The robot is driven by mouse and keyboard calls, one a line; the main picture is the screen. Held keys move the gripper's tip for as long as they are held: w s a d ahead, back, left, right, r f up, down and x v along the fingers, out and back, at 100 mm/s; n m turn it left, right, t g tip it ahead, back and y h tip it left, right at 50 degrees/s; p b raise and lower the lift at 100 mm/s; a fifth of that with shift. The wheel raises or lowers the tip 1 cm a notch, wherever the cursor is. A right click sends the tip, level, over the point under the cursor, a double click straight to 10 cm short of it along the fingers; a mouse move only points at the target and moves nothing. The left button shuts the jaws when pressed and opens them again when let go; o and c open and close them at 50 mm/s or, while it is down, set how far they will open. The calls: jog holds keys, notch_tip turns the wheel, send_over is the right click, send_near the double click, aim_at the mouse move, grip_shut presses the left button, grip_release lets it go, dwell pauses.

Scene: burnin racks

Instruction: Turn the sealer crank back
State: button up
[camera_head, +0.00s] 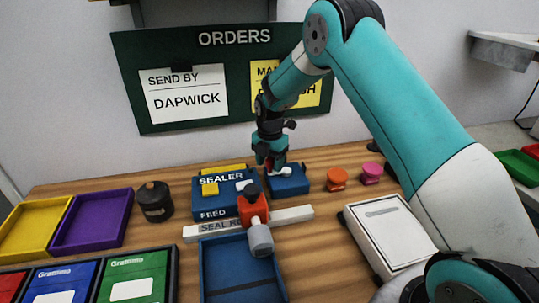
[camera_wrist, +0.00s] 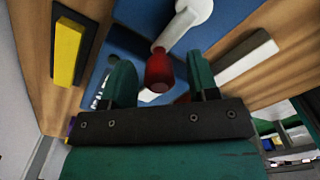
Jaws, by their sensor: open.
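The blue sealer (camera_head: 215,205) stands on the wooden table, with "SEALER" and "FEED" lettering. Its blue side block (camera_head: 290,184) carries a white crank arm (camera_head: 283,171), which also shows in the wrist view (camera_wrist: 190,18). The crank's red knob (camera_wrist: 158,72) shows in the wrist view at the end of that arm. My gripper (camera_head: 270,163) is above the side block, pointing down. In the wrist view my gripper (camera_wrist: 162,80) is open, with its two green fingers on either side of the knob. I cannot tell whether either finger touches it.
A red slider with a grey cylinder (camera_head: 261,240) sits on the white seal rail (camera_head: 294,214). A black canister (camera_head: 154,201) and purple tray (camera_head: 91,222) stand left. Orange (camera_head: 337,179) and pink (camera_head: 371,173) pieces and a white box (camera_head: 392,235) stand right.

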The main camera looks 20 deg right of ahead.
notch_tip(320, 180, up, 17)
jog(key=b, duration=0.1)
jog(key=shift+r, duration=0.2)
dwell(0.5)
jog(key=s+a+r+m+y, duration=0.1)
jog(key=s+a+r+m, duration=0.1)
jog(key=s+a+m, duration=0.5)
jog(key=s+a+r+m+y, duration=0.1)
jog(key=s+a+r+m, duration=0.15)
jog(key=s, duration=0.85)
jog(key=s+a+f+m+y, duration=0.1)
jog(key=s+m, duration=0.3)
jog(key=s, duration=0.5)
jog(key=s+a+f+m+y, duration=0.1)
jog(key=s+a+m, duration=0.2)
jog(key=s, duration=0.6)
jog(key=shift+s+a+m, duration=0.2)
jog(key=shift+a+m, duration=0.1)
jog(key=shift+m, duration=0.35)
